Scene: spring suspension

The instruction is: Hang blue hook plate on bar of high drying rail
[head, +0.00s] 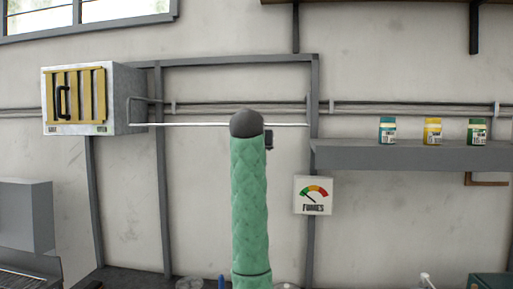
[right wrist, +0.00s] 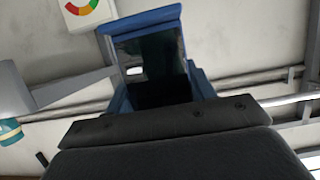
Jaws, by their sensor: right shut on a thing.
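The high drying rail's bar (head: 190,124) is a thin pale rod running across the wall in the head view, bare where I can see it. My green-sleeved arm with a dark rounded end rises in front of its right part and hides some of it. In the right wrist view my right gripper (right wrist: 158,92) is shut on the blue hook plate (right wrist: 152,20), whose blue edges show around a dark, glossy middle. A pale rod, possibly the bar, shows at the right wrist view's right edge. My left gripper is not in view.
A grey box with yellow slats (head: 82,98) hangs at the bar's left end. A grey shelf (head: 410,155) with three jars is right of the bar, above a fume gauge (head: 313,195). Grey uprights and pipes run along the wall behind.

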